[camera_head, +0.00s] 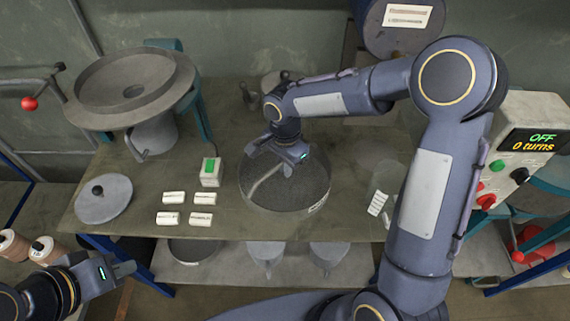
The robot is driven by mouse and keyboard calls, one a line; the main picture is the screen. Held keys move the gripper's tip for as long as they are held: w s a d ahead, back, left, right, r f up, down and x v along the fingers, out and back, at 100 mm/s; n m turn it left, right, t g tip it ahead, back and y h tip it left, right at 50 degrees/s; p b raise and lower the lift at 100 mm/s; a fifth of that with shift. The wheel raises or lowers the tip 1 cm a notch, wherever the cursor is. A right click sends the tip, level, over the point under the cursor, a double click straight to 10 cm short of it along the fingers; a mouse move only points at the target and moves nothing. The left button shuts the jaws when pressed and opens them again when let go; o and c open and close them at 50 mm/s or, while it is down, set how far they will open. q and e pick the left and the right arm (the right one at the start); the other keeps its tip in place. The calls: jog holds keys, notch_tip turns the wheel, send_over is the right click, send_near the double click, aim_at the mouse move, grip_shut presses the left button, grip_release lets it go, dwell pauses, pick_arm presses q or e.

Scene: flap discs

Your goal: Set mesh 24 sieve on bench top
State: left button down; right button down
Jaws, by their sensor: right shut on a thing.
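A round sieve (300,190) with dark mesh and a pale label on its front right side is at the middle of the bench top (235,225). The label is too small to read, so I cannot confirm mesh 24. My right gripper (278,158) reaches over the sieve's back edge and is shut on it. The arm hides part of the back rim. I cannot tell whether the sieve rests on the bench or hangs just above it. My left gripper (122,270) is at the lower left, in front of the bench, apart from the sieve; its jaw gap is unclear.
Several white labels (173,198) and a small box with a green top (210,172) lie left of the sieve. A round grey lid (103,199) is at the bench's left. A large grey pan (133,80) stands behind. A control box (520,150) is at right. Below is a shelf (190,272).

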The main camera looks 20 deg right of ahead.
jog(key=shift+f, duration=0.1)
jog(key=c, duration=1.5)
grip_release()
